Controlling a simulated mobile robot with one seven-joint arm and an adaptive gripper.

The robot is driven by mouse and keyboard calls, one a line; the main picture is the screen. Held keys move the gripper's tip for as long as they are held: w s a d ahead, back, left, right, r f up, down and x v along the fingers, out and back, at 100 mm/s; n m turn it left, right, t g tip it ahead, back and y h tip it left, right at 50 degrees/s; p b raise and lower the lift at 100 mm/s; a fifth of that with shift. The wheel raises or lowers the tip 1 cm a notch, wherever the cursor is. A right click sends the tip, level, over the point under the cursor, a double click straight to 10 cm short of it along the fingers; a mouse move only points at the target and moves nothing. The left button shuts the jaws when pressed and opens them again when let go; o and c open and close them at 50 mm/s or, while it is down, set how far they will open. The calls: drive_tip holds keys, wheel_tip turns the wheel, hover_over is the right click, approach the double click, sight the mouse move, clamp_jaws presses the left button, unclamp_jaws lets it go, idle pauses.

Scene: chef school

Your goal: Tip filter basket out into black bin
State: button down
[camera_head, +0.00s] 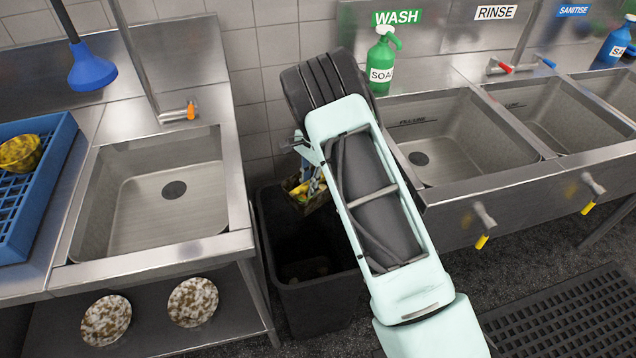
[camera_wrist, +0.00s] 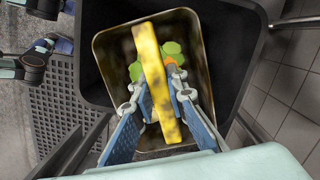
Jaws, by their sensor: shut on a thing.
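My gripper (camera_wrist: 157,86) is shut on the yellow bar handle of the filter basket (camera_wrist: 108,75), a brownish rectangular pan with worn yellow paint. Green and orange food scraps (camera_wrist: 172,52) lie inside it, partly hidden by the handle and fingers. In the head view the basket (camera_head: 297,191) hangs over the back part of the black bin's mouth, mostly hidden by my wrist. The black bin (camera_head: 322,302) stands on the floor between two sink units; its dark walls (camera_wrist: 237,35) surround the basket in the wrist view. I cannot tell the basket's exact tilt.
A left sink unit (camera_head: 150,262) and a right sink counter (camera_head: 470,190) flank the bin closely. A tiled wall (camera_head: 250,95) stands behind it. A green soap bottle (camera_head: 382,62) is near my wrist. A blue rack (camera_head: 35,185) holds a yellow bowl (camera_head: 20,152).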

drive_tip(key=shift+a+f, duration=0.1)
drive_tip(key=shift+f, duration=0.15)
